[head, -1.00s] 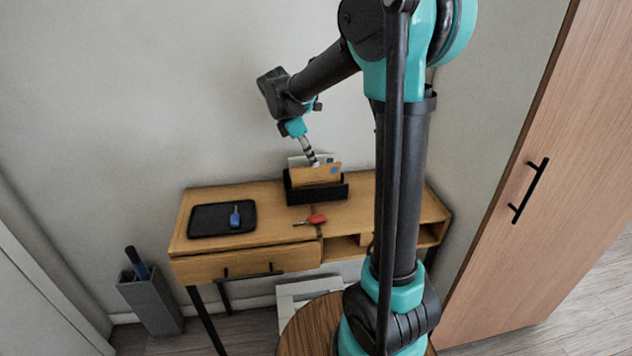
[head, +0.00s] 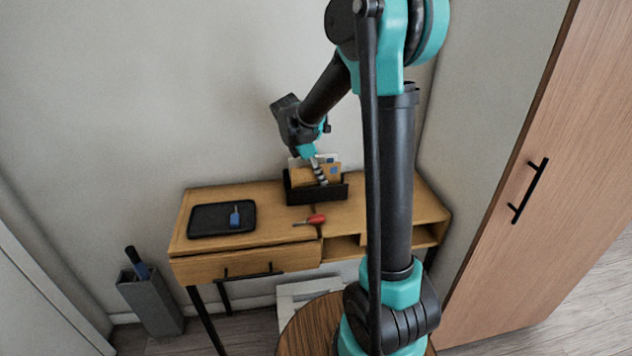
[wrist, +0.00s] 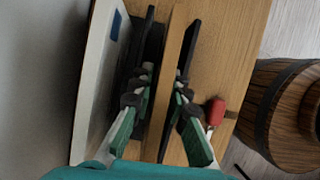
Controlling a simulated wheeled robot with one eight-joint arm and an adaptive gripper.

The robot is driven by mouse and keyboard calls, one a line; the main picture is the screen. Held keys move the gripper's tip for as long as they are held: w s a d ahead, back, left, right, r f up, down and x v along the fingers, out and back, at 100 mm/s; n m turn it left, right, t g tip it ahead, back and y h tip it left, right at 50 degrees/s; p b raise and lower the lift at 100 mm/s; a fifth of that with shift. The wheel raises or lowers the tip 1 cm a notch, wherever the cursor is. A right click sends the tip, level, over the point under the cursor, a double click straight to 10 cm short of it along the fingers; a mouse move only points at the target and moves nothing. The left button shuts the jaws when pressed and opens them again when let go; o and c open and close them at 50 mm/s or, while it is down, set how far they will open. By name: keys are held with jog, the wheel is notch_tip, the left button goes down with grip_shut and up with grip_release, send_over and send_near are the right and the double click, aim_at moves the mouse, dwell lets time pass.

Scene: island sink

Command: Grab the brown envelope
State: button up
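The brown envelope (head: 301,176) stands upright in a black holder (head: 318,196) on the wooden desk, in front of a white envelope (head: 298,161). My gripper (head: 321,178) is down at the envelope's top, partly covering it. In the wrist view the brown envelope (wrist: 166,82) is seen edge-on between the fingers of my gripper (wrist: 164,78). One finger is on each side. The fingers are apart, with a gap on the left side; whether the right finger touches the envelope is unclear. The white envelope (wrist: 98,85) lies outside the left finger.
A black tray (head: 208,222) with a blue-headed key (head: 235,216) is on the desk's left. A red-headed key (head: 312,220) lies in front of the holder. A wooden cabinet (head: 560,190) stands at the right, and the wall is close behind the desk.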

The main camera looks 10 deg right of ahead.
jog(key=shift+f, duration=0.25)
dwell(0.4)
grip_shut()
